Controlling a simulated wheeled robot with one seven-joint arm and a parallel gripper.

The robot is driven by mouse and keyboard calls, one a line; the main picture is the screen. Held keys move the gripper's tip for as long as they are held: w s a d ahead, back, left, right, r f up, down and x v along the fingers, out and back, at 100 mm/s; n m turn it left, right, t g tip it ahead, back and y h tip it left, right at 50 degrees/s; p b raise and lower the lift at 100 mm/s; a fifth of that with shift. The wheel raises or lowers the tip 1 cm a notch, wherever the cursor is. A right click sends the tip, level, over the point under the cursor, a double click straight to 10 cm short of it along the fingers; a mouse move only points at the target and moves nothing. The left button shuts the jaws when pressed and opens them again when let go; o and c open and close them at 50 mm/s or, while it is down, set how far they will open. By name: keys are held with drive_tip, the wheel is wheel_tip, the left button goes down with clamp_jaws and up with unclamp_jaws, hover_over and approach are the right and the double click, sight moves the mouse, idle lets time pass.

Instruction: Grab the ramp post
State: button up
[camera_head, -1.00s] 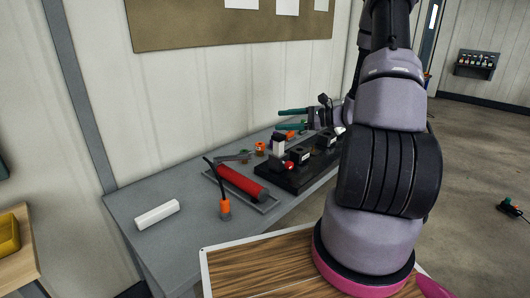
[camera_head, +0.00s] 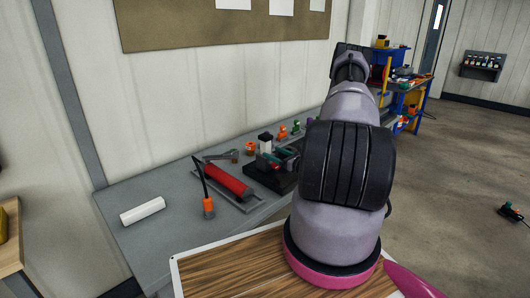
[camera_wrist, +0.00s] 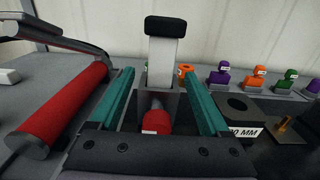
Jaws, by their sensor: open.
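What I take for the ramp post is a pale upright post with a black cap (camera_wrist: 163,55), standing in a grey base in the wrist view. It also shows in the head view (camera_head: 265,145), on the grey bench. A red rounded piece (camera_wrist: 156,121) sits low in front of it. My gripper (camera_wrist: 158,76) is open, its two teal fingers pointing forward to either side of the post's line. The post appears between the fingertips or just beyond them; I cannot tell which. In the head view my arm hides part of the gripper (camera_head: 272,157).
A red cylinder (camera_wrist: 62,108) in a tray lies left of my fingers. A black fixture with a round hole (camera_wrist: 238,106) is at right, with several coloured small pieces (camera_wrist: 259,77) behind. A white block (camera_head: 142,211) lies on the bench (camera_head: 165,240); its front left is clear.

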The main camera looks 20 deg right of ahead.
sight(269, 150)
drive_tip(key=shift+x, duration=2.75)
drive_tip(key=shift+d, duration=0.1)
clamp_jaws()
